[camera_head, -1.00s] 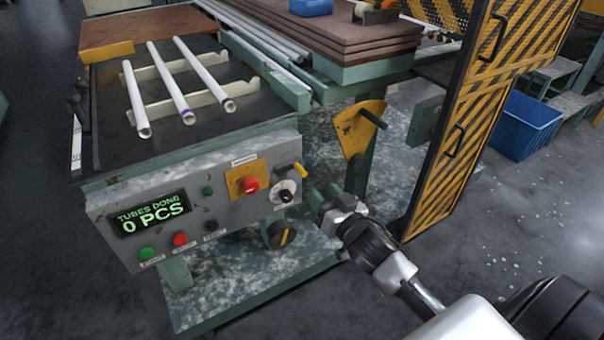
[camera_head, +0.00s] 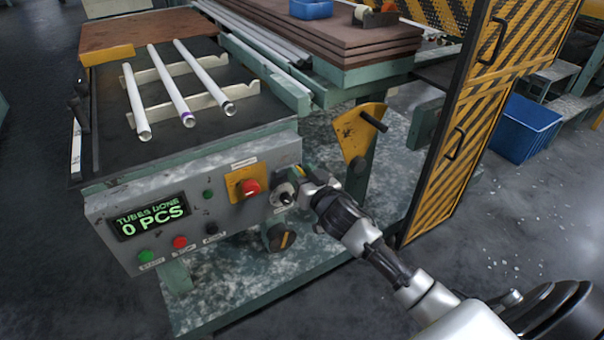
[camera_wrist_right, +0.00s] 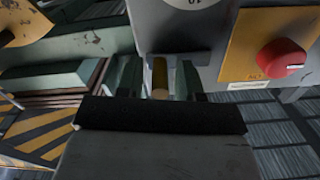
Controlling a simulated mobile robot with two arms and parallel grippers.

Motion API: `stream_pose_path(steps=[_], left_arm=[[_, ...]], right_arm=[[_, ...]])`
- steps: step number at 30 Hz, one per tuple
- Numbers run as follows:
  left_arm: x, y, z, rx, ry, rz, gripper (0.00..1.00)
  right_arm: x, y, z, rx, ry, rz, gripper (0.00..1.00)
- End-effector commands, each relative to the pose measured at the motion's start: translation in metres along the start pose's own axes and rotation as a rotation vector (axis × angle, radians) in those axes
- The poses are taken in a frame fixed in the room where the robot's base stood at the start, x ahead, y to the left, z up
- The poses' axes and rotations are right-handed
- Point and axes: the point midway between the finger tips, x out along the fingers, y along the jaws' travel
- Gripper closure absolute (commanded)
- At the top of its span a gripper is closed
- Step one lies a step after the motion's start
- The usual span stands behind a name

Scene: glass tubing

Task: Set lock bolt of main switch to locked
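The main switch (camera_head: 282,194) is a round white dial with a black knob at the right end of the grey control panel. My right gripper (camera_head: 305,178) is in front of the panel's right end and covers most of the lock bolt in the head view. In the right wrist view the yellow lock bolt (camera_wrist_right: 160,74) stands between the two dark green fingers of my right gripper (camera_wrist_right: 159,84). The fingers are apart, with a narrow gap seemingly on each side of the bolt. Part of the white dial plate (camera_wrist_right: 193,3) shows at the top there. My left gripper is not in view.
A black knob (camera_head: 279,238) sits below the panel. A yellow bracket with a black handle (camera_head: 353,138) stands to the right, and a striped yellow-black guard (camera_head: 455,150) beyond it.

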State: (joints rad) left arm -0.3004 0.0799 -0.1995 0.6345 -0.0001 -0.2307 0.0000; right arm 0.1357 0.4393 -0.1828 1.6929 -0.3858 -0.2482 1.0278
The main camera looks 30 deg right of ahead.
Motion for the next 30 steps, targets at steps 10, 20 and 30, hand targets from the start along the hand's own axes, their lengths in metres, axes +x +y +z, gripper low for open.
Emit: stream_pose_path(steps=[10,20,30], left_arm=[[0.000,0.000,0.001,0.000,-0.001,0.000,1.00],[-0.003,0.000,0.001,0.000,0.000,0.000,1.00],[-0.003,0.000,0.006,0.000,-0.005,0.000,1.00]], right_arm=[[0.000,0.000,0.000,0.000,0.000,0.000,1.00],[0.000,-0.030,0.006,0.008,0.001,-0.001,1.00],[0.000,-0.045,0.009,0.001,0.000,-0.002,1.00]])
